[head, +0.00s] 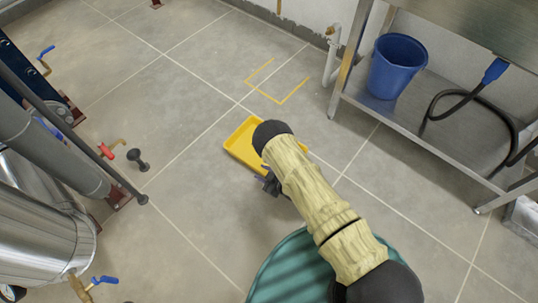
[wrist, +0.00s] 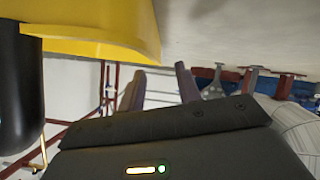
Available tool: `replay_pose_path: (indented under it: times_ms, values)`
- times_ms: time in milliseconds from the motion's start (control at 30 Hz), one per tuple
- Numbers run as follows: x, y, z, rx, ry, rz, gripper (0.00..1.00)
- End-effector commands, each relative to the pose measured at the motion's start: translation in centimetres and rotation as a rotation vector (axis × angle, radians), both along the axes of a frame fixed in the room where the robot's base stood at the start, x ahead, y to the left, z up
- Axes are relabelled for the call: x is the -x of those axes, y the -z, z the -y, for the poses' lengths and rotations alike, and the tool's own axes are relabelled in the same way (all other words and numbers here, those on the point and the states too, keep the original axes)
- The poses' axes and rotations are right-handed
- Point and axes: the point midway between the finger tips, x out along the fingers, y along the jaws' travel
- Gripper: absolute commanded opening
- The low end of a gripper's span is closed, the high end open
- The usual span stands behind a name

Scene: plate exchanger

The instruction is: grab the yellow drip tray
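The yellow drip tray (head: 240,143) lies on the floor near the middle of the head view, its right part hidden behind my arm. In the wrist view the tray (wrist: 95,35) fills the upper left, close to the camera. My gripper (head: 271,184) is at the tray's lower right side in the head view, mostly covered by my arm. In the wrist view the two fingers of my gripper (wrist: 160,72) stand apart with nothing between them. The tray is beside the fingers there; I cannot tell whether they touch it.
A yellow floor outline (head: 281,98) lies beyond the tray. A steel bench (head: 400,112) with a blue bucket (head: 397,65) and black hose stands right. Metal tanks (head: 40,235) and pipes with valves (head: 110,148) are left. A teal round object (head: 285,270) is at the bottom.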

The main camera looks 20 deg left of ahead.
Motion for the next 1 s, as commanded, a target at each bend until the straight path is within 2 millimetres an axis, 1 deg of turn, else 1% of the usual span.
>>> replay_pose_path:
  times_ms: [200,333,633,700,833,1000]
  values:
    - [0.0,0.0,0.0,0.0,0.0,0.0,0.34]
    - [-0.3,0.5,-0.3,0.0,-0.001,0.002,0.34]
    - [-1.8,2.3,-2.0,0.0,-0.001,0.002,0.34]
    - [-2.2,2.7,-2.7,-0.001,-0.001,0.003,0.34]
    - [-2.6,2.9,-3.5,0.0,0.0,0.002,0.34]
    - [-2.6,2.7,-3.6,0.0,0.0,0.001,0.34]
